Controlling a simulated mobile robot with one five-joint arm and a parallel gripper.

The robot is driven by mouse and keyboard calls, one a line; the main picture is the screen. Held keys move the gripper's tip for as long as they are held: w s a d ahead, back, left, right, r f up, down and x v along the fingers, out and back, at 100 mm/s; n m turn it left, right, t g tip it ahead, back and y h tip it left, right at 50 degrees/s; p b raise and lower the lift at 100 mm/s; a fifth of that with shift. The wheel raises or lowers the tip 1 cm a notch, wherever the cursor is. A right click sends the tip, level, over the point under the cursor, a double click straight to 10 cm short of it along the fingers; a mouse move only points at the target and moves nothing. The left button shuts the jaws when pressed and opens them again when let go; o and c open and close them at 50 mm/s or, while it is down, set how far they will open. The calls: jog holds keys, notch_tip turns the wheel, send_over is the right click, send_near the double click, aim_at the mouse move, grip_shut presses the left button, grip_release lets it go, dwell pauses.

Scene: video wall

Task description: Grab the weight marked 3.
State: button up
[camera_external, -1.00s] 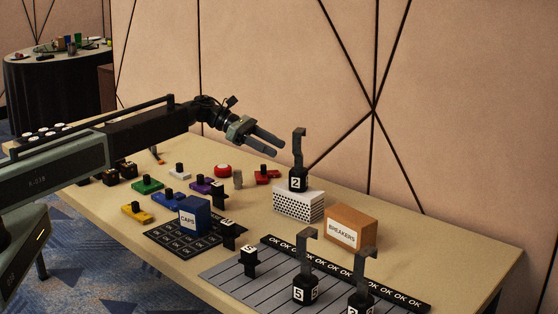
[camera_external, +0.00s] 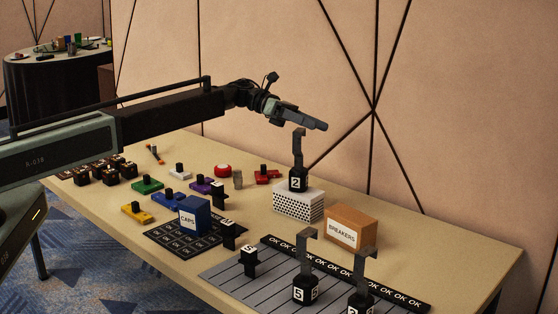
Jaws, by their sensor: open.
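Several black hooked weights with white number labels stand on the table. One marked 2 (camera_external: 297,183) stands on a white perforated block (camera_external: 298,206). One marked 5 (camera_external: 305,291) stands on the grey striped mat (camera_external: 232,276). A third hooked weight (camera_external: 361,297) stands at the bottom edge, its label cut off, so I cannot tell whether it reads 2 or 3. Smaller black pieces (camera_external: 249,262) have labels too small to read surely. My gripper (camera_external: 318,124) is open and empty, in the air just above the hook of the weight marked 2, seen side-on.
A blue box marked CAPS (camera_external: 194,216) sits by a black OK mat (camera_external: 165,238). Coloured switch-like pieces (camera_external: 148,186) and a red button (camera_external: 223,170) lie at the left. The table's right end is clear.

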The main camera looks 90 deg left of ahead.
jog(key=w+d+f+m+g+h, duration=0.1)
jog(key=w+d+m, duration=0.15)
jog(key=d, duration=0.85)
jog(key=w+d+f+m+g, duration=0.15)
jog(key=w+d, duration=0.25)
jog(key=d, duration=0.7)
jog(key=m+g+b, duration=0.1)
jog(key=m+g, duration=0.1)
jog(key=m, duration=0.1)
send_over(366, 250)
jog(key=f, duration=0.3)
jog(key=shift+d+t+h, duration=0.2)
jog(key=shift+t+h, duration=0.05)
jog(key=shift+h, duration=0.05)
notch_tip(366, 250, down, 4)
jog(key=b, duration=0.4)
jog(key=shift+a, duration=0.1)
notch_tip(366, 250, down, 4)
jog(key=b, duration=0.4)
jog(key=shift+w+f+b, duration=0.1)
jog(key=shift+b, duration=0.2)
jog(key=shift+w+d, duration=0.8)
jog(key=shift+d, duration=0.2)
grip_shut()
